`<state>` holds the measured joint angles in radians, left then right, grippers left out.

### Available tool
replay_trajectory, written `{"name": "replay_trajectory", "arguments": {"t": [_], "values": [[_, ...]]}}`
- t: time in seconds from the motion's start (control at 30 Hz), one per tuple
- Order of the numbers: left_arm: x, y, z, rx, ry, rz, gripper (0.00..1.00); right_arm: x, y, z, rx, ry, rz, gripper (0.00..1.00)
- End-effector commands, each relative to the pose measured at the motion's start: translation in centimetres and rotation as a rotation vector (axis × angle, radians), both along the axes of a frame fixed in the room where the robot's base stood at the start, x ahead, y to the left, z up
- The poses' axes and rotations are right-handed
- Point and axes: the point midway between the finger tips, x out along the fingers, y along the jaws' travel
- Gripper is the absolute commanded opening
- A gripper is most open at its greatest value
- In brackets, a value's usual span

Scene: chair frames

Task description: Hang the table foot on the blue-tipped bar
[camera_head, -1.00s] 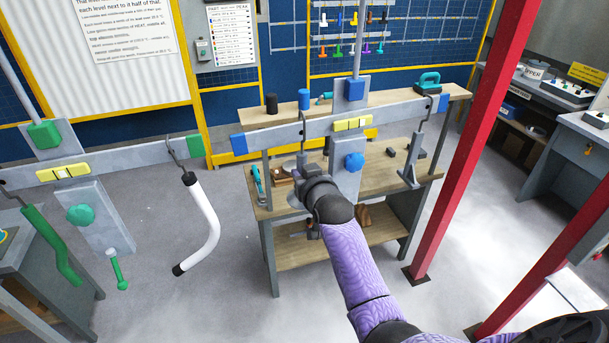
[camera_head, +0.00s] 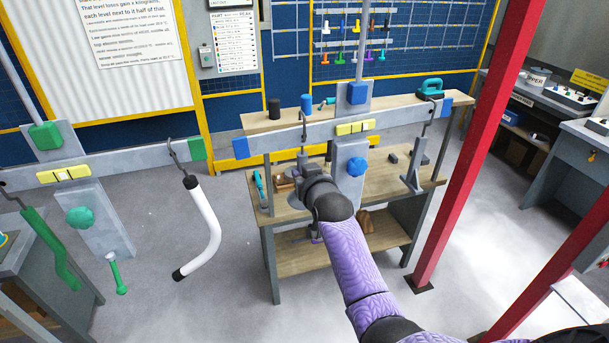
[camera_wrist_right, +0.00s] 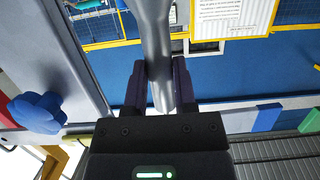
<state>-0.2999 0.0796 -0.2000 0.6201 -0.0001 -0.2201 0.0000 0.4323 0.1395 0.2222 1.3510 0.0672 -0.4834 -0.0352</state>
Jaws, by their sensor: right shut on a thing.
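The blue-tipped bar (camera_head: 285,140) is a grey beam with blue end blocks, tilted with its left end lower in the head view. A wire hook (camera_head: 303,128) hangs from its left half. My right gripper (camera_head: 308,184) is below this hook, mostly hidden by my purple arm. In the right wrist view, my right gripper (camera_wrist_right: 159,95) is shut on the table foot (camera_wrist_right: 152,35), a smooth grey metal tube. In the head view, the foot's grey top (camera_head: 303,157) shows just under the hook; I cannot tell whether they are engaged. My left gripper is out of view.
A grey T-shaped part (camera_head: 413,172) hangs at the bar's right end. A wooden workbench (camera_head: 385,185) stands behind. A green-tipped bar (camera_head: 110,163) with a white bent tube (camera_head: 203,225) is left. A red post (camera_head: 470,150) stands right.

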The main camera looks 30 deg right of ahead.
Motion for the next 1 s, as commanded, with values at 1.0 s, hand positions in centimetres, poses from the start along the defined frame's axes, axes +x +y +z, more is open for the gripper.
{"name": "replay_trajectory", "arguments": {"t": [1.0], "values": [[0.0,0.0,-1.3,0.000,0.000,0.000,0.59,0.0,-0.1,-1.7,0.000,-0.001,0.000,0.00]]}}
